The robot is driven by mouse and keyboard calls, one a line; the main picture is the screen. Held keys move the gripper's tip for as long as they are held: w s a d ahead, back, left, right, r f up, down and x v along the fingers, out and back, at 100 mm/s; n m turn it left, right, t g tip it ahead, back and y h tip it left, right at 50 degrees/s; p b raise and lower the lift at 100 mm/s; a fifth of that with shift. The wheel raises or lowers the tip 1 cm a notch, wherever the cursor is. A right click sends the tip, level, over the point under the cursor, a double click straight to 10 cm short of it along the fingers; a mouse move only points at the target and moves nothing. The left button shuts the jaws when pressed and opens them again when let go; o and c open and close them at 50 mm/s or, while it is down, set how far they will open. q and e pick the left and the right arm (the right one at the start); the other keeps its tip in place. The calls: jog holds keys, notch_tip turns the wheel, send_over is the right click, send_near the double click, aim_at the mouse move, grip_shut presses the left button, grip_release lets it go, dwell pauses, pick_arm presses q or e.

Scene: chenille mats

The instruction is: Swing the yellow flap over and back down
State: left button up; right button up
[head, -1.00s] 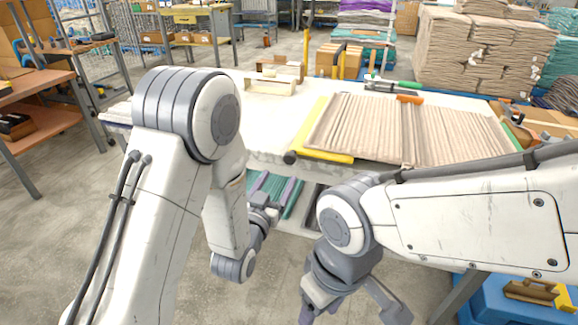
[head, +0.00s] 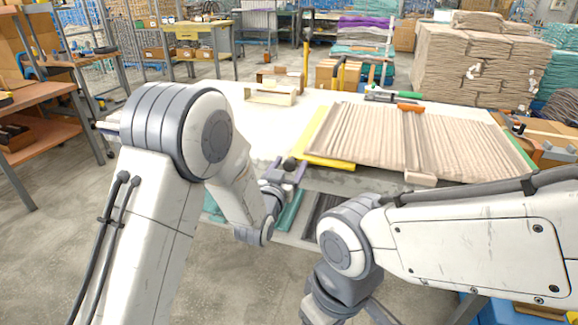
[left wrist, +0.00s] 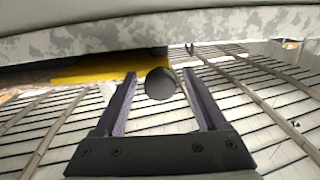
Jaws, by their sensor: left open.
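The yellow flap (head: 324,163) lies flat at the left and front-left edge of the tan ribbed mat (head: 352,135) on the white table. A dark round knob (head: 290,163) sits at its front left corner. My left gripper (head: 292,170) is at the table's front edge by this knob. In the left wrist view the knob (left wrist: 160,84) appears between the open fingers of my left gripper (left wrist: 160,95), with gaps to both sides. The yellow flap (left wrist: 95,68) shows behind it. My right gripper (head: 362,308) is cut off by the bottom edge, away from the flap.
My right forearm crosses in front of the mat's near right part. An orange-handled tool (head: 410,108) lies across the mat's back edge. A small wooden box (head: 270,93) stands at the table's back left. The table's left part is clear.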

pick_arm(q)
grip_shut()
dwell(1.4)
